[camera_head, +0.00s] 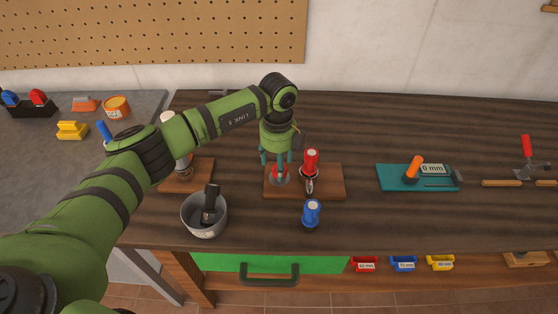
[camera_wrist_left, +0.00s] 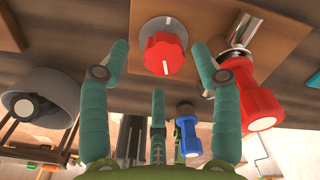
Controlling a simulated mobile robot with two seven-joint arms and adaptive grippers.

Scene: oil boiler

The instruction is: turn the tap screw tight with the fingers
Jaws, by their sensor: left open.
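A red knob with a white line (camera_wrist_left: 165,54), which looks like the tap screw, sits on a grey round base (camera_wrist_left: 158,30) on a wooden board. In the head view the knob (camera_head: 279,171) is partly hidden by my fingers. My left gripper (camera_head: 277,163) is above it, pointing down. In the left wrist view its teal fingers (camera_wrist_left: 160,52) are spread to either side of the knob, with a gap on both sides; a third finger is lower in the picture. It holds nothing. My right gripper is not in view.
A red-capped tool (camera_head: 311,157) with a metal part stands close right of the knob on the same board (camera_head: 330,182). A blue-capped item (camera_head: 312,212) and a grey pot (camera_head: 204,225) stand in front. A teal tray (camera_head: 393,181) is to the right, with clear table between.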

